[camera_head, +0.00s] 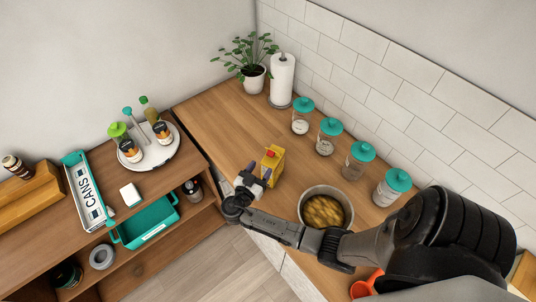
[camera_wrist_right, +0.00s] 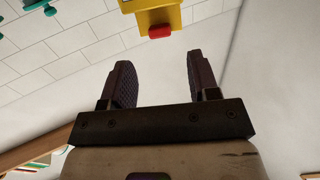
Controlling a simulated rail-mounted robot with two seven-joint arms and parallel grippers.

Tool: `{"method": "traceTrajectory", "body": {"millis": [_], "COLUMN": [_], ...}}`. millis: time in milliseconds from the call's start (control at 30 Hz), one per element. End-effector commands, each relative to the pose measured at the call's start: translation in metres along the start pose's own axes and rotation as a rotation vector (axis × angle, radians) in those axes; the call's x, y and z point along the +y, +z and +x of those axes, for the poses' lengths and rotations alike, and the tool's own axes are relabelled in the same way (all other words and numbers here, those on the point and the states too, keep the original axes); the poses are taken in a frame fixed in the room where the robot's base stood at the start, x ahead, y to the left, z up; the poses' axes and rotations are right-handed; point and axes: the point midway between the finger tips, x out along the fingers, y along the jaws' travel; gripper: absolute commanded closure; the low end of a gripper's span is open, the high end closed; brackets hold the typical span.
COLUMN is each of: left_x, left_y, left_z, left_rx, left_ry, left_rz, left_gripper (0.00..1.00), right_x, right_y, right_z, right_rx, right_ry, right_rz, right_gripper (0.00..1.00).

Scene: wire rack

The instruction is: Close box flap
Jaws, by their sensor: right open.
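A small yellow box (camera_head: 273,168) with a red part (camera_head: 271,154) at its top stands on the wooden counter. The box (camera_wrist_right: 153,17) and its red part (camera_wrist_right: 160,31) also show at the top edge of the right wrist view, just beyond the fingertips. My right gripper (camera_head: 260,171) is close to the left side of the box in the head view. Its fingers (camera_wrist_right: 159,66) are open, with nothing between them and a small gap to the box. I cannot make out the flap's angle. My left gripper is not in view.
A metal pot (camera_head: 325,209) of yellow food stands right of the box. Several teal-lidded jars (camera_head: 328,135) line the tiled wall. A paper towel roll (camera_head: 282,80) and a plant (camera_head: 252,78) stand at the back. The counter (camera_head: 220,115) behind the box is clear.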

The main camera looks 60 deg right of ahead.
Motion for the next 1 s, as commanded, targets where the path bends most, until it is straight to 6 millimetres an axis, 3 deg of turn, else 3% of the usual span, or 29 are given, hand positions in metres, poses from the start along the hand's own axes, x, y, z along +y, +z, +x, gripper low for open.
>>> {"method": "traceTrajectory", "body": {"millis": [200, 400, 867, 1000], "left_x": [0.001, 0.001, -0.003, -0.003], "left_y": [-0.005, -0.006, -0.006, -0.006], "left_z": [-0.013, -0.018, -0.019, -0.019], "left_rx": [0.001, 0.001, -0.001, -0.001], "left_ry": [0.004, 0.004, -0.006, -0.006], "left_rz": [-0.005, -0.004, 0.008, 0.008], "left_gripper": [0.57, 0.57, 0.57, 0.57], "right_x": [0.000, 0.000, 0.000, 0.000], "right_y": [-0.003, -0.002, 0.000, 0.000], "right_z": [0.035, 0.054, 0.062, 0.061], "right_rx": [0.002, 0.001, -0.001, -0.001], "right_ry": [0.001, 0.000, 0.001, 0.001], "right_rz": [0.000, 0.000, 0.000, 0.000], "right_gripper": [0.45, 0.45, 0.45, 0.56]}}
